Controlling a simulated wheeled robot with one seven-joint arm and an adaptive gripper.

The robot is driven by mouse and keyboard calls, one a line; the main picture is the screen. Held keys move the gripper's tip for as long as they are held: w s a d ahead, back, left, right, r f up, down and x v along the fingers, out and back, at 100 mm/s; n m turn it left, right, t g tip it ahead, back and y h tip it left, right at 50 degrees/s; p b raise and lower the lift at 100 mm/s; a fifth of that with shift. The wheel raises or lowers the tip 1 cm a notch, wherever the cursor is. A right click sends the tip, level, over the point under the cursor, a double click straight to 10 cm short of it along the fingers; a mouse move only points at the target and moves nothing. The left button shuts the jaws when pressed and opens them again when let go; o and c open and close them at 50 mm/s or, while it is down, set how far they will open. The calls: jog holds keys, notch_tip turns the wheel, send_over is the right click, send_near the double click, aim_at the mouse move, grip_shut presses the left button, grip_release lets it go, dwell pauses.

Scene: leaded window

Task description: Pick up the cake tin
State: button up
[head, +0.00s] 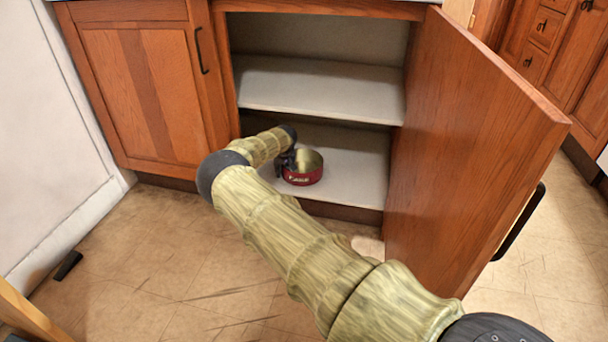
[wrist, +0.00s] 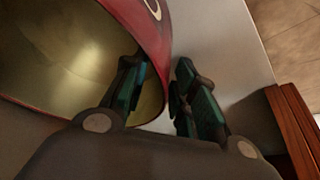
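The cake tin (head: 303,168) is a round red tin with a gold-coloured inside, standing upright on the lower cabinet shelf. In the wrist view the tin (wrist: 70,45) fills the upper left. My gripper (head: 288,160) is at the tin's left side in the head view, partly hidden by my arm. In the wrist view my gripper (wrist: 160,67) is open across the tin's wall. One finger is over the inside of the tin and the other is outside. A gap shows between the outer finger and the wall.
The lower shelf (head: 350,170) has free room right of the tin. An empty upper shelf (head: 320,88) is above my gripper. An open wooden door (head: 465,150) stands on the right, and a closed door (head: 145,85) is on the left.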

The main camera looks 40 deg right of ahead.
jog(key=shift+r, duration=0.1)
jog(key=shift+d, duration=0.2)
grip_shut()
